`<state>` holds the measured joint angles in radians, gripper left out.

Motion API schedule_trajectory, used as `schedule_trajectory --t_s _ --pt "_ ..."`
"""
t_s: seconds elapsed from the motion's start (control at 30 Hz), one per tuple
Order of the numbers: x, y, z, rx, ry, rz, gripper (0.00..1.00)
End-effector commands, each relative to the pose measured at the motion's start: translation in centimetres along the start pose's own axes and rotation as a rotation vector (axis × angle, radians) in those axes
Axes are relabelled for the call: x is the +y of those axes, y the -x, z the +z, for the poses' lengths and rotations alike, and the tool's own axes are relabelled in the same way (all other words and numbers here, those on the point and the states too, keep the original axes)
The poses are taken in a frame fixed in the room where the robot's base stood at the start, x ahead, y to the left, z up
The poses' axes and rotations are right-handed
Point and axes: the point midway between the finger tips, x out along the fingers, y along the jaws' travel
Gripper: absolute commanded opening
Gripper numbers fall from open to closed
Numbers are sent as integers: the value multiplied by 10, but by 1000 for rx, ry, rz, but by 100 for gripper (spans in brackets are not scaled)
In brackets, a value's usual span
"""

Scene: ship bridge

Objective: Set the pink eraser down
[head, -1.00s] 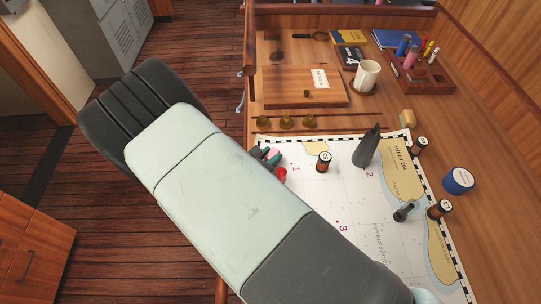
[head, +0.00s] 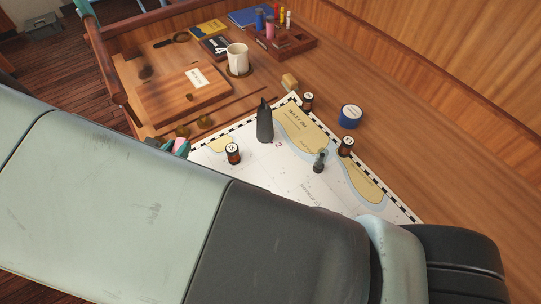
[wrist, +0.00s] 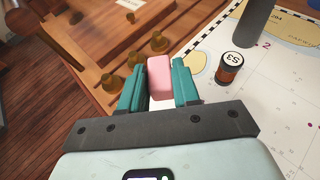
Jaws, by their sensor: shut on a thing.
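In the wrist view a pink eraser (wrist: 160,77) is held between the two teal fingers of my gripper (wrist: 158,70). The gripper is shut on its sides. The eraser is over the desk near the left edge of the white chart (wrist: 268,95); I cannot tell whether it touches the surface below. In the head view my gripper (head: 175,148) and a bit of the eraser (head: 182,146) show above my arm, by the chart's (head: 212,163) left corner. The rest of the gripper is hidden behind my arm.
A labelled bottle (wrist: 229,68) stands right of my gripper, with a dark upright object (head: 265,125) beyond. Brass knobs (head: 204,121) and a wooden board (head: 185,97) are left and behind. A mug (head: 237,58) stands farther back. The desk right of the blue tape roll (head: 350,116) is clear.

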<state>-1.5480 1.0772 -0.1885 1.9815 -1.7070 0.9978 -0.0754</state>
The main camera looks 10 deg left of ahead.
Motion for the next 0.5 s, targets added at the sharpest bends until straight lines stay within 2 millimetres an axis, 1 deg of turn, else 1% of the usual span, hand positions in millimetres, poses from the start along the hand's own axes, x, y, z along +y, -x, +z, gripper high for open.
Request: schedule_trajectory --t_s 0.03,0.07,0.17,0.2,0.23,0.27,0.3,0.37,0.4,0.5 --pt "-15 -10 4 0 -15 -46 2" --pt "-25 -16 6 0 -26 -80 2" --pt "-67 -36 14 4 -76 -214 2" --pt "-86 -43 17 5 -100 -273 2" --pt "-100 -48 19 5 -118 -319 2" --pt "-115 -52 21 5 -136 -363 2" --pt "-134 -57 23 6 -160 -422 2" --pt "-160 -62 26 6 -198 -505 2" --pt "-176 -65 27 5 -220 -556 2" --pt "-210 -68 30 2 -271 -663 2"
